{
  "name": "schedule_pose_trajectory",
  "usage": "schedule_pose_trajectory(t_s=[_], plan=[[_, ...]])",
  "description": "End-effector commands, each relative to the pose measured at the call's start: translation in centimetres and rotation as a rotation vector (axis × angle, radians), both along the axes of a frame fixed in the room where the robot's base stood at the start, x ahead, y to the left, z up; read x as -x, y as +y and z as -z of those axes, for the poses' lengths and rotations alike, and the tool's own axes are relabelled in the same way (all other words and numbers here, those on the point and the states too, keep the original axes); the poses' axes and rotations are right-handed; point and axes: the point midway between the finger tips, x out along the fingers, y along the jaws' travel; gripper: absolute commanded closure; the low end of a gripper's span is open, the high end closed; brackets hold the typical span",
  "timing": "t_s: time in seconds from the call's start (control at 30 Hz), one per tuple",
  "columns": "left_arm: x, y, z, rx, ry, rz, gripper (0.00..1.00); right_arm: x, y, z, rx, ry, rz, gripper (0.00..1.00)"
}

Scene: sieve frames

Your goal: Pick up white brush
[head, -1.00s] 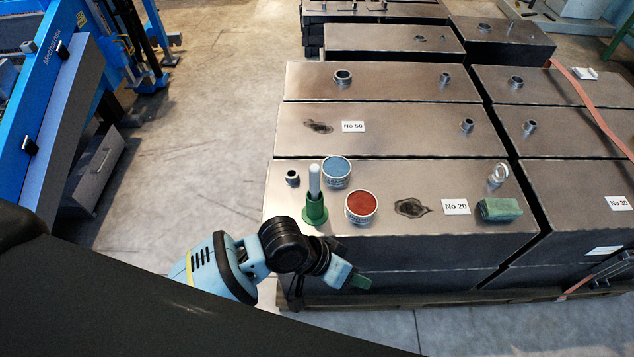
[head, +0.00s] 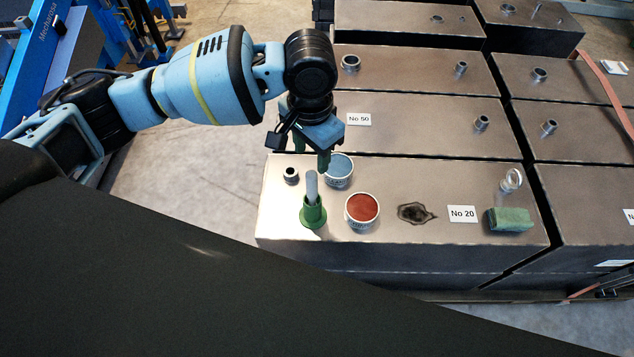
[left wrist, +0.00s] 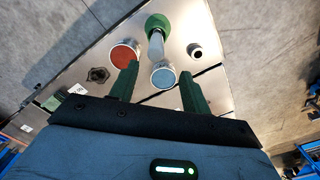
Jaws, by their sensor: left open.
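The white brush (head: 311,187) stands upright in a green holder (head: 313,213) at the left end of the nearest metal block. In the left wrist view the brush (left wrist: 156,43) and green holder (left wrist: 157,22) lie just beyond the fingertips. My left gripper (head: 316,156) is open and empty, fingers down, above and behind the brush near a blue-topped tin. In the left wrist view its fingers (left wrist: 160,71) straddle the blue tin (left wrist: 163,76), with the brush between and past them. My right gripper is not in view.
The blue tin (head: 339,169) and a red tin (head: 362,209) stand right of the brush. A metal ring (head: 291,175) stands at its left. A green sponge (head: 510,219) and glass jar (head: 512,180) are at the block's right end.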

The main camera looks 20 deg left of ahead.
Motion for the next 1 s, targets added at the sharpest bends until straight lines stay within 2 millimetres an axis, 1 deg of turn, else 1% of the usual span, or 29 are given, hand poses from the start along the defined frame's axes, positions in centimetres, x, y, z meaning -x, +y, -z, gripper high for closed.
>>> schedule_pose_trajectory(t_s=[0.1, 0.17, 0.37, 0.57, 0.67, 0.83, 0.9, 1.0], plan=[[0.1, 0.0, 0.1, 0.000, 0.001, 0.001, 0.53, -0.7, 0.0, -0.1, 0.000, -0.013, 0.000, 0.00], [0.1, 0.0, 0.5, 0.000, 0.002, 0.001, 0.53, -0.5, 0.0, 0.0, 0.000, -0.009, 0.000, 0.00], [0.1, 0.0, 2.5, 0.001, 0.003, 0.001, 0.53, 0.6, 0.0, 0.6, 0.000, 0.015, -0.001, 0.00], [0.1, -0.1, 2.9, 0.002, 0.000, 0.001, 0.53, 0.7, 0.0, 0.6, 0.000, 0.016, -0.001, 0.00], [0.2, -0.1, 4.1, 0.000, 0.001, 0.001, 0.53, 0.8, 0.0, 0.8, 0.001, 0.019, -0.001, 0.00], [0.3, -0.3, 6.5, 0.001, 0.002, 0.001, 0.53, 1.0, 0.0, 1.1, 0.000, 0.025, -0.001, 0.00], [0.3, -0.3, 7.3, 0.002, 0.000, 0.002, 0.53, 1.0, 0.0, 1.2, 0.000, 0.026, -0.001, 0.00], [0.3, -0.3, 7.8, 0.002, -0.001, 0.002, 0.53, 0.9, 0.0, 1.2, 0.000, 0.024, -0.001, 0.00]])
